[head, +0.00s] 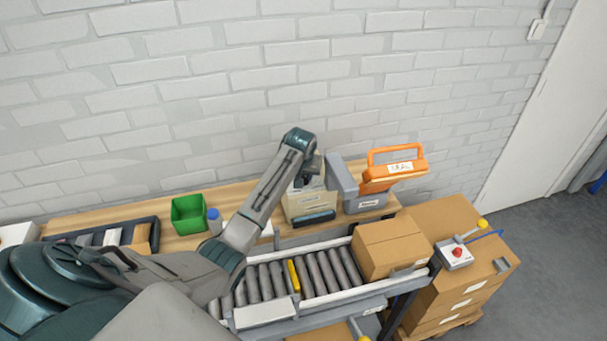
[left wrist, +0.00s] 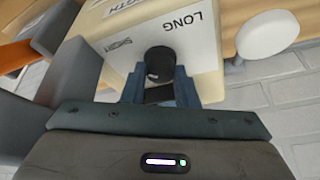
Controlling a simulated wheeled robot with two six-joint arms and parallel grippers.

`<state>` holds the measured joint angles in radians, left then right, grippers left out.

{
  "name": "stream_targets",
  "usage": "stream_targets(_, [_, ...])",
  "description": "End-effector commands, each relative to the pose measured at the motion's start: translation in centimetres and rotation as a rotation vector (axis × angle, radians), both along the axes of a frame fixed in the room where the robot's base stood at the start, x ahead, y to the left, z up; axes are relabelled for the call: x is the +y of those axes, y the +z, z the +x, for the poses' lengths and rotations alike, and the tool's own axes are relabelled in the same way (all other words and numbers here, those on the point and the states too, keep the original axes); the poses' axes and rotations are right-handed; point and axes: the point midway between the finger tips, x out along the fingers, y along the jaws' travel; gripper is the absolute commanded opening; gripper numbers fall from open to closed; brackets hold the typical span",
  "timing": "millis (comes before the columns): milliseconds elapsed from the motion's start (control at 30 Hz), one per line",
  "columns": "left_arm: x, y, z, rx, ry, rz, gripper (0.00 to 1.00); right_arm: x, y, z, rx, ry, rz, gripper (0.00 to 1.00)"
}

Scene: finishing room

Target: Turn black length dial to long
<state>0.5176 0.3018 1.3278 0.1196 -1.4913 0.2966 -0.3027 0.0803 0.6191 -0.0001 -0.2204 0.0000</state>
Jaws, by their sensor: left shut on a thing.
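The black length dial (left wrist: 159,63) sits on the top face of a beige machine (left wrist: 206,75), which carries the words LONG and LENGTH and a short mark. My left gripper (left wrist: 158,88) is shut on the dial, one finger on each side. The pointer of the dial is too small and dark to read. In the head view the beige machine (head: 300,206) stands on the bench, and my left gripper (head: 308,172) is at its top, where the dial is hidden. My right gripper is not in view.
An orange-handled sealer (head: 393,172) with a grey body stands right of the machine. A green bin (head: 188,214) and a blue-capped jar (head: 214,221) are to the left. A roller conveyor (head: 330,270) with a cardboard box (head: 391,248) runs in front.

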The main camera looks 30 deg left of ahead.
Motion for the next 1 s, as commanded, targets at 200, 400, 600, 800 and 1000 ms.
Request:
stream_targets(200, [0.10, 0.07, -0.01, 0.000, -0.026, 0.002, 0.04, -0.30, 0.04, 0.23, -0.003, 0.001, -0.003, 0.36])
stream_targets(400, [0.22, 0.11, -0.03, 0.000, -0.118, 0.002, 0.04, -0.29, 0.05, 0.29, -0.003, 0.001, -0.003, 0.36])
stream_targets(600, [0.37, 0.12, -0.05, -0.001, -0.278, 0.003, 0.04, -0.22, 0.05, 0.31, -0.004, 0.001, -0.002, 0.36])
stream_targets(800, [0.48, 0.14, -0.05, -0.001, -0.469, 0.002, 0.04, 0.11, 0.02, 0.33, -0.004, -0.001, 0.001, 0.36])
stream_targets(1000, [0.60, 0.15, 0.00, -0.002, -0.659, 0.002, 0.04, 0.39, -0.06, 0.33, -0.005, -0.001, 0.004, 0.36])
